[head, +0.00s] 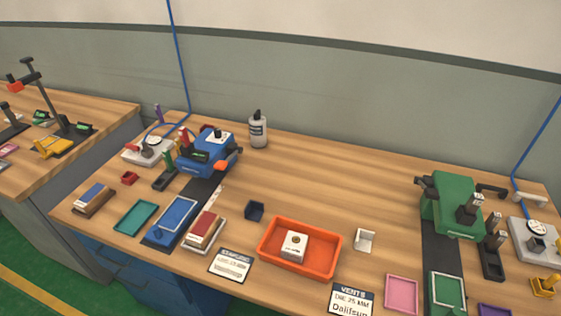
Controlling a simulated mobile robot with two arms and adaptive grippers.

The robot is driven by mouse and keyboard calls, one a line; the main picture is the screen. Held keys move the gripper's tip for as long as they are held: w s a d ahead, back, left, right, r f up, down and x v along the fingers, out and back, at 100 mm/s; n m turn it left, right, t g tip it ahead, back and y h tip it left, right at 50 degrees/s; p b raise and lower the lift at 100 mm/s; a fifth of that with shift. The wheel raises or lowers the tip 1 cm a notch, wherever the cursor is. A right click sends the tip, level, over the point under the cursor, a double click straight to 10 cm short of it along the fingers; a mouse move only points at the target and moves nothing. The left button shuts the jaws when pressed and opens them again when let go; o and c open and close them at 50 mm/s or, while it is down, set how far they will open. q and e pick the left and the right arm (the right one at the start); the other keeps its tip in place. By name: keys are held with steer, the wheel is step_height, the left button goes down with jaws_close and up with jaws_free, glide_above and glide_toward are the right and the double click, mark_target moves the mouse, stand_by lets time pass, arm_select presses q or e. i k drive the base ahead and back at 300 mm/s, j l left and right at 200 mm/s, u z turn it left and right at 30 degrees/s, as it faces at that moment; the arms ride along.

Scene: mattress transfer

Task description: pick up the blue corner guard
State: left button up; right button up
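A small dark blue corner guard (255,211) sits on the wooden workbench (310,180), just left of the orange tray. A similar-looking white corner piece (364,240) stands on the bench to the right of that tray. Neither of my grippers is in view, and nothing touches the blue guard.
An orange tray (327,265) holds a white block (294,246). Left are a blue machine (207,153), a blue tray (172,220) and a red-topped block (205,230). A green machine (453,205) stands right.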

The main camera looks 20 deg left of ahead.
mark_target(254, 209)
steer(key=j+u, duration=0.2)
steer(key=u, duration=0.15)
steer(key=j+u, duration=0.2)
steer(key=u, duration=0.15)
steer(key=j+u, duration=0.2)
steer(key=u, duration=0.15)
